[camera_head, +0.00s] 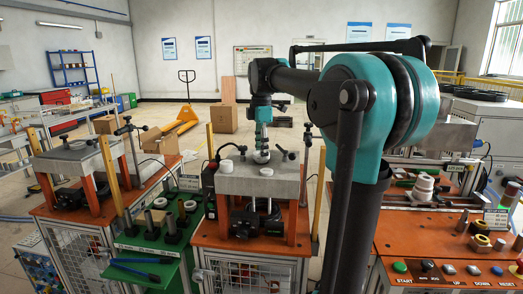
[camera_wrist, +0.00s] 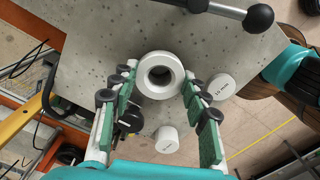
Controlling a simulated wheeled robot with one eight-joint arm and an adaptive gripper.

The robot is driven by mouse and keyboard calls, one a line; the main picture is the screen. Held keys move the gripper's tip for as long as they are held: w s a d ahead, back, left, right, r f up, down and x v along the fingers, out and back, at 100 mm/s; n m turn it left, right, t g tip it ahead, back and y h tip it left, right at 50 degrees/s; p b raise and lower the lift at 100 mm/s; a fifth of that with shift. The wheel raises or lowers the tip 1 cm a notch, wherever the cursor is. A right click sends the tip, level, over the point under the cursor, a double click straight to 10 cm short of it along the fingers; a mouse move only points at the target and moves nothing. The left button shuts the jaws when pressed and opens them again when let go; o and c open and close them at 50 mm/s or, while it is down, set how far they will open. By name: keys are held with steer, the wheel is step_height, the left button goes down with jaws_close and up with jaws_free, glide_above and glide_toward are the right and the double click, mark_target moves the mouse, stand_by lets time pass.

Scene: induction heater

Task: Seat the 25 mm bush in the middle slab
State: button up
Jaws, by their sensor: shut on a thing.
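The middle slab (camera_head: 262,178) is a grey speckled block on an orange-topped stand, and its top fills much of the wrist view (camera_wrist: 105,35). My gripper (camera_head: 262,156) points down, low over this slab. In the wrist view my gripper (camera_wrist: 158,84) has its green-padded fingers on either side of a white ring-shaped bush (camera_wrist: 148,88), shut on it. The bush has a dark round hole. Its size mark does not show, and I cannot tell whether its lower end is in the slab or above it.
A white plug marked 10 mm (camera_wrist: 221,87) and another white plug (camera_wrist: 167,138) are close by the fingers. A black-knobbed clamp lever (camera_wrist: 235,10) reaches over the slab. A green tray (camera_head: 140,243) with several bushes stands left; another slab (camera_head: 75,160) is farther left.

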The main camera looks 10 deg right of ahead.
steer(key=shift+f, duration=0.45)
steer(key=shift+f, duration=0.3)
stand_by(0.3)
steer(key=o, duration=1.4)
steer(key=shift+c, duration=0.2)
step_height(320, 180, up, 12)
steer(key=shift+s, duration=0.1)
